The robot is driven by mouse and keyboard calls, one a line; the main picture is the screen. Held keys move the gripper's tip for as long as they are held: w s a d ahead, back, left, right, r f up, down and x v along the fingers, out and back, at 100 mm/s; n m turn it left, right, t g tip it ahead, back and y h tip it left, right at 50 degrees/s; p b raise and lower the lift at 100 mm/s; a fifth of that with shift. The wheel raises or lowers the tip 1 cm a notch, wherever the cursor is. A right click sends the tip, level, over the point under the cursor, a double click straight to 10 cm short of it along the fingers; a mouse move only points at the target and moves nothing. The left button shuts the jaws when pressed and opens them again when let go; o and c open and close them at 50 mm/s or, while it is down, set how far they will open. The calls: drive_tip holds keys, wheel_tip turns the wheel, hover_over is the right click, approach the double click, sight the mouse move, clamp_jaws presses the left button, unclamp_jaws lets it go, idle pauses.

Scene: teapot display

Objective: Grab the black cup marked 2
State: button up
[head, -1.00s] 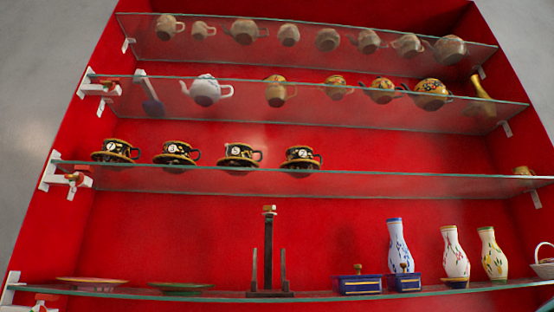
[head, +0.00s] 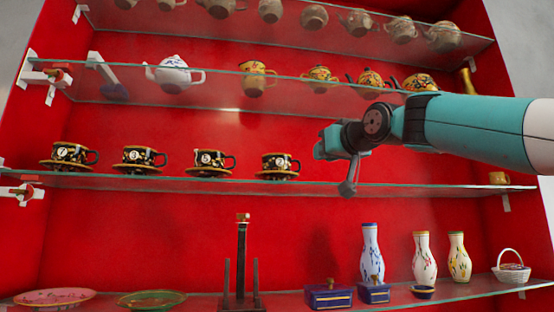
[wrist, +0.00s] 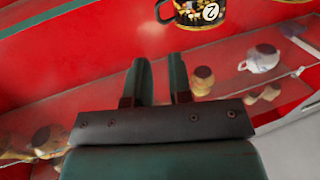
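A black cup marked 2 (wrist: 195,18) shows at the top of the wrist view, cut off by the frame edge. It has a round white number badge and a gold flower pattern. In the head view several black cups (head: 212,160) stand on saucers along a glass shelf. Their numbers are too small there to tell surely which one is the 2. My gripper (head: 328,146) is to the right of the rightmost cup, apart from it. In the wrist view my gripper's two fingers (wrist: 158,64) are apart with nothing between them, below and left of the marked cup.
A glass shelf (head: 400,186) runs under the cups. Another glass shelf with a white teapot (head: 174,74) and painted pots is above. Vases (head: 424,262), blue boxes and plates stand below. The shelf right of the cups is mostly clear.

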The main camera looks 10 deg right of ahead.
sight(282, 168)
drive_tip(key=p+x, duration=0.8)
drive_tip(key=x, duration=0.3)
drive_tip(key=shift+w+d, duration=0.1)
drive_tip(key=shift+w, duration=0.15)
drive_tip(key=shift+f, duration=0.1)
clamp_jaws()
